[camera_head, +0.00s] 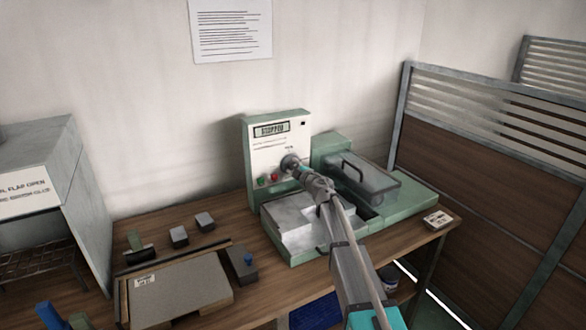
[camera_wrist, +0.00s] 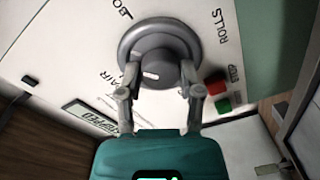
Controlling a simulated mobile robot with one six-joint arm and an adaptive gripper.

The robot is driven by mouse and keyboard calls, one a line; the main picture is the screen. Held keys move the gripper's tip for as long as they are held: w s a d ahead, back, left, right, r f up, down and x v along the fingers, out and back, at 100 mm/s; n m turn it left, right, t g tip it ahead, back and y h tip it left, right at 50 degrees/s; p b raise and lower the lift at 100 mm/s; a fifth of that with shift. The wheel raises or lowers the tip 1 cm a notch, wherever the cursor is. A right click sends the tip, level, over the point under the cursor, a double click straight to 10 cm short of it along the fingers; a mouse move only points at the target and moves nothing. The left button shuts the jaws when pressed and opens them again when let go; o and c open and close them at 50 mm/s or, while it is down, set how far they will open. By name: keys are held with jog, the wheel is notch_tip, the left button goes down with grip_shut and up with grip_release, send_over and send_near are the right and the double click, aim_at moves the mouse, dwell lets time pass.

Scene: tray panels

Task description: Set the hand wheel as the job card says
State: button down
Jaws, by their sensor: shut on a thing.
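The hand wheel (camera_wrist: 160,32) is a round grey dial with a raised hub on the white front of the green machine (camera_head: 262,150). In the head view the wheel (camera_head: 289,162) is partly covered by my gripper (camera_head: 303,172). In the wrist view my gripper (camera_wrist: 160,75) has one finger on each side of the hub and is shut on it. A short white mark shows on the hub, on its lower side towards the left. Printing around the wheel reads "ROLLS", "BO…" and "…AIR", partly cut off or hidden. The display (camera_head: 271,129) reads "STOPPED".
Red and green buttons (camera_wrist: 219,94) sit close beside the wheel. A clear cover (camera_head: 365,178) is on the machine's right. A small card (camera_head: 437,219) lies at the bench's right end; a printed sheet (camera_head: 231,28) hangs above. A board (camera_head: 180,290) and small blocks lie left.

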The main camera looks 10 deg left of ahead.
jog(key=shift+m, duration=2)
jog(key=shift+c, duration=1.3)
grip_release()
jog(key=shift+v, duration=6)
jog(key=shift+f, duration=0.1)
